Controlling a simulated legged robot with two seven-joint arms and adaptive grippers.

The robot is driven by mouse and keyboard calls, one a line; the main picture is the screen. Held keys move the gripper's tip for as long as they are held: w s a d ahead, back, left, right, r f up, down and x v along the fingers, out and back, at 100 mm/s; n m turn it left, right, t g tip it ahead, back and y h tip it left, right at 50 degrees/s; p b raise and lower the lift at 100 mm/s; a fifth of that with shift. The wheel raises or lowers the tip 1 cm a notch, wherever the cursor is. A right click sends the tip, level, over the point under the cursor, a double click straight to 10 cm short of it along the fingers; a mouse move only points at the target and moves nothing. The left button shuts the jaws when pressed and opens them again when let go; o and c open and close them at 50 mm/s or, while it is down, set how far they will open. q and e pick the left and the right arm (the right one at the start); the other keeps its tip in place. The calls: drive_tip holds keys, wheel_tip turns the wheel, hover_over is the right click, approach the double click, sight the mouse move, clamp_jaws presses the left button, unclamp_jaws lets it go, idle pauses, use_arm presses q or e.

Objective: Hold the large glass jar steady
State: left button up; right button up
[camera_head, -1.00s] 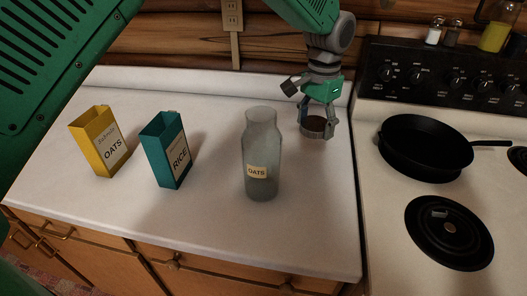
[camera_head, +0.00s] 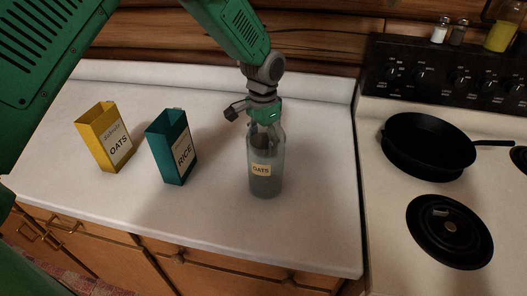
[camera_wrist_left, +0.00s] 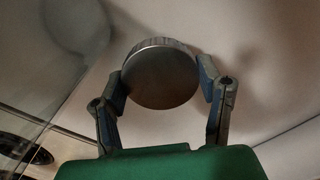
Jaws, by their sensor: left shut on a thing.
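The large glass jar (camera_head: 266,183) stands upright on the white counter, with an OATS label on its front. My left gripper (camera_head: 264,138) is at the jar's upper part and seems to be behind it, seen through the glass. Whether it touches the jar I cannot tell. In the left wrist view the gripper (camera_wrist_left: 164,82) is shut on a round metal lid (camera_wrist_left: 160,80), one finger on each side. Clear glass, seemingly the jar (camera_wrist_left: 50,50), fills the left of that view. My right gripper is not in view.
A yellow OATS box (camera_head: 103,138) and a teal RICE box (camera_head: 171,148) stand open-topped to the left of the jar. The stove with a black pan (camera_head: 425,145) is at the right. The counter's front is clear.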

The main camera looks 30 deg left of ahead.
use_arm(q)
drive_tip(key=shift+s+a+f, duration=0.1)
drive_tip(key=shift+s+f, duration=0.05)
drive_tip(key=shift+f, duration=0.4)
wheel_tip(320, 180, down, 2)
drive_tip(key=shift+f, duration=0.5)
drive_tip(key=o, duration=1.3)
wheel_tip(320, 180, up, 12)
drive_tip(key=shift+r, duration=0.1)
